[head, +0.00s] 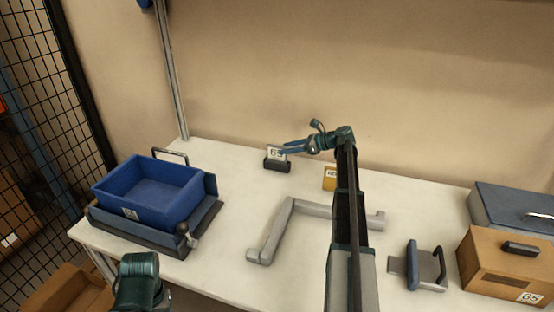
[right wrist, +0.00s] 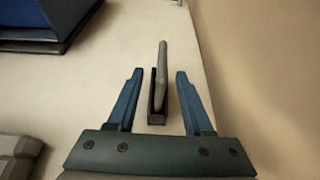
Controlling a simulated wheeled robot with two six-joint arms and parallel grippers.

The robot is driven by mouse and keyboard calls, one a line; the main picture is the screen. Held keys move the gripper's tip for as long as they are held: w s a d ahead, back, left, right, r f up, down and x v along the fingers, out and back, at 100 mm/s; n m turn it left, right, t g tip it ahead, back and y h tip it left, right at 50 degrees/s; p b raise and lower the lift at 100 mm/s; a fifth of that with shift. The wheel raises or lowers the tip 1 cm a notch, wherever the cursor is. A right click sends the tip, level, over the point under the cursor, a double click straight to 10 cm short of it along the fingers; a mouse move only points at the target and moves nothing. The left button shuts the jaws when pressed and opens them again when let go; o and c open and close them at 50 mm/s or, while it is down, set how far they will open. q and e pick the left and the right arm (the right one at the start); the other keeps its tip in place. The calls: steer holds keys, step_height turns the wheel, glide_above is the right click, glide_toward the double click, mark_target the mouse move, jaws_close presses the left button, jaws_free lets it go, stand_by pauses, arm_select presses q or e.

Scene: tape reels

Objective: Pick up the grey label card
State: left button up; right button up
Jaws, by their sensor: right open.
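The grey label card (head: 274,152), with "65" on its face, stands upright in a small dark holder (head: 277,165) near the back of the table. In the right wrist view the card (right wrist: 162,62) shows edge-on, standing in the slot of the holder (right wrist: 156,118). My right gripper (head: 284,147) is open at the card, its blue fingers partly covering it in the head view. In the right wrist view the fingers (right wrist: 159,73) are on either side of the card, with a gap on each side. My left gripper is not in view; only part of my left arm shows.
A blue bin (head: 150,190) sits on a dark stand at the left. A yellow card (head: 329,180) stands just right of the holder. A grey angled frame (head: 272,235) lies mid-table. An orange box (head: 505,265) and a grey box (head: 512,212) are at right.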

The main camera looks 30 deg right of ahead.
mark_target(277, 150)
steer(key=b+x, duration=0.2)
steer(key=x, duration=0.3)
steer(key=shift+w+d+f, duration=0.1)
steer(key=shift+w+f, duration=0.05)
steer(key=shift+f, duration=0.05)
steer(key=shift+r, duration=0.1)
jaws_close()
